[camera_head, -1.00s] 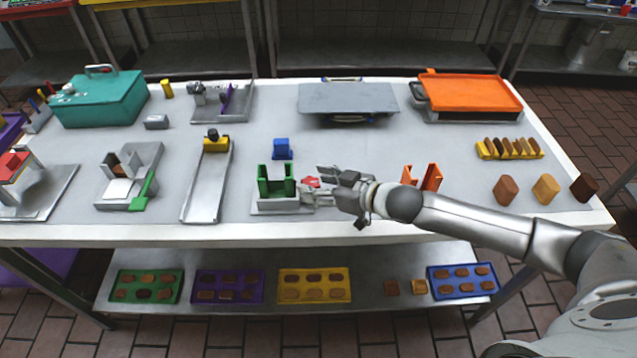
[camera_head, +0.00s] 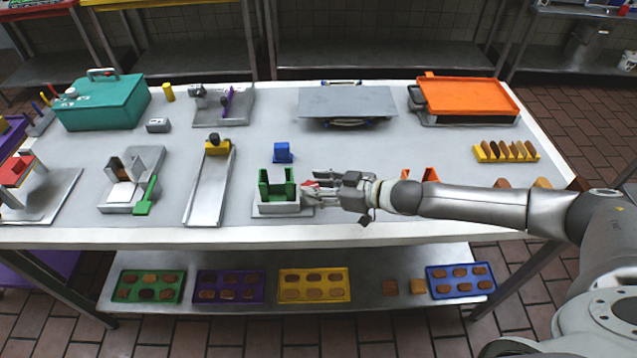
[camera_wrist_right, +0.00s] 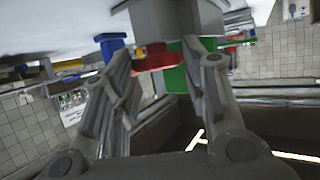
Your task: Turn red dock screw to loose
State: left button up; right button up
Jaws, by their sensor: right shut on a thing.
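The red dock screw (camera_head: 310,186) sits on the right side of the dock, a grey base (camera_head: 277,210) with a green U-shaped holder (camera_head: 277,193). My right gripper (camera_head: 313,194) comes in from the right and is shut on the screw, partly hiding it. In the right wrist view the red screw (camera_wrist_right: 154,58) lies between the two fingers, with the green holder (camera_wrist_right: 174,80) and the grey base (camera_wrist_right: 175,18) just beyond. The screw's exact turn angle cannot be told. My left gripper is not in view.
A blue block (camera_head: 283,152) stands behind the dock. A metal slide with a yellow block (camera_head: 217,146) is to the left. Orange uprights (camera_head: 430,174) stand behind my right arm. A grey plate (camera_head: 348,99) and an orange tray (camera_head: 468,95) are at the back.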

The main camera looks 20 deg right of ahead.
jog(key=shift+w+d+r+n+g+y+p, duration=0.1)
jog(key=shift+w+n+g+y+p, duration=0.1)
jog(key=shift+n+g+y+p, duration=0.4)
jog(key=shift+w+d+r+n+g+y+p, duration=0.15)
jog(key=shift+n+g+y+p, duration=0.2)
jog(key=shift+n+g, duration=0.3)
jog(key=shift+f+n+g+y, duration=0.25)
jog(key=shift+n+g, duration=0.1)
jog(key=shift+n, duration=0.1)
jog(key=shift+w+f+n+g+y+b, duration=0.1)
jog(key=shift+w+n+g+y+b, duration=0.1)
jog(key=shift+n+g, duration=0.2)
jog(key=shift+w+n+g+y+b, duration=0.1)
jog(key=shift+n+g+y+b, duration=0.1)
jog(key=shift+n+g, duration=0.2)
jog(key=n+g+b, duration=0.2)
jog(key=b, duration=0.2)
jog(key=n+g+b, duration=0.2)
jog(key=g+b, duration=0.1)
jog(key=b, duration=0.2)
jog(key=w+n+g+b, duration=0.1)
jog(key=n+g+b, duration=0.1)
jog(key=b, duration=0.3)
jog(key=shift+f+g+y, duration=0.15)
jog(key=shift+g+y, duration=0.15)
jog(key=shift+y, duration=0.1)
jog(key=shift+n+g+b, duration=0.3)
jog(key=shift+n+b, duration=0.2)
jog(key=shift+b, duration=0.15)
jog(key=shift+r, duration=0.25)
